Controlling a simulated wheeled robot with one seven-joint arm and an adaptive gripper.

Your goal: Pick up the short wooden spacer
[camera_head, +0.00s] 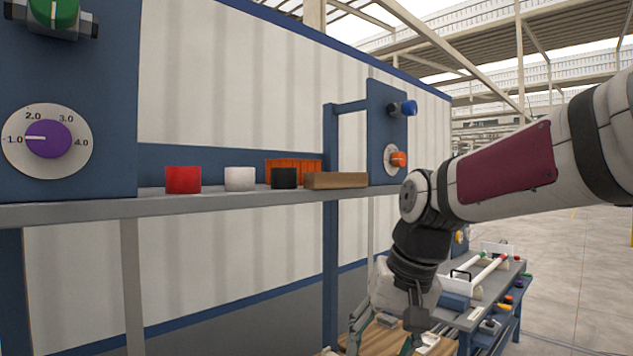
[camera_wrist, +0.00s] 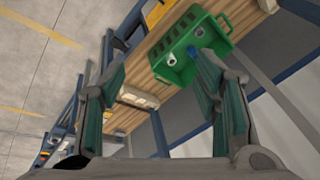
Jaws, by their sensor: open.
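A short light-brown wooden block (camera_head: 337,180) lies flat on the grey shelf (camera_head: 230,203) in the head view, at the right end of a row of small items. It is the only loose wooden piece I can make out clearly, and it looks like the spacer. My gripper (camera_head: 383,338) hangs low, below and to the right of the block, apart from it. In the wrist view my gripper (camera_wrist: 160,75) is open with nothing between its fingers. The block cannot be made out in the wrist view.
Below my gripper, a wooden worktop (camera_wrist: 125,118) bears a green bin (camera_wrist: 180,70).

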